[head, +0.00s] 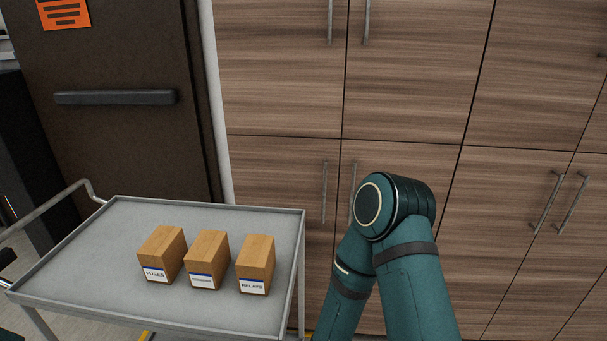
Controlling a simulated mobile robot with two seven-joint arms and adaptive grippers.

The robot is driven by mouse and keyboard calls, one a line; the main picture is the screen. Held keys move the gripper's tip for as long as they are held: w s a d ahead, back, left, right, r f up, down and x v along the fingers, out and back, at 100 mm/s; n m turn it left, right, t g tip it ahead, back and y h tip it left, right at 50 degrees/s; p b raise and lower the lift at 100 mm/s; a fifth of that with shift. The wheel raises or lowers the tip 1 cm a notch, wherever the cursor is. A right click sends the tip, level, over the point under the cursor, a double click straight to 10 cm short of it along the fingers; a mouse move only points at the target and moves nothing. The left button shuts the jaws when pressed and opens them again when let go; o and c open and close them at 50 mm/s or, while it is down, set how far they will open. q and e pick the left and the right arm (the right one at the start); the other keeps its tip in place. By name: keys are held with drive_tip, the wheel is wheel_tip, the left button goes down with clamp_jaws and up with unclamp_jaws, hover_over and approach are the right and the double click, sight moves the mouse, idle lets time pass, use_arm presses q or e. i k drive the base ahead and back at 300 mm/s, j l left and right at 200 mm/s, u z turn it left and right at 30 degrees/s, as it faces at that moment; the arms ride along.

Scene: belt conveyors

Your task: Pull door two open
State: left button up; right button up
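No door in view has a readable "two" on it, so I cannot tell which is door two. A dark brown door (120,140) with a horizontal dark bar (116,97) stands at the left and looks shut. Wood-grain cabinet doors (410,90) with vertical metal handles fill the middle and right, all shut. A bent teal arm of mine rises at the lower middle, in front of the lower cabinet doors and hiding part of them. Neither gripper shows.
A grey cart (115,225) with a metal push handle (50,208) stands in front of the brown door and nearest cabinet. On it are three cardboard boxes, labelled FUSES (162,253), an unreadable label (207,259) and RELAYS (256,264). An orange sign (63,13) hangs on the brown door.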

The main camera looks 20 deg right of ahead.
sight(412, 66)
drive_tip(key=z, duration=1.35)
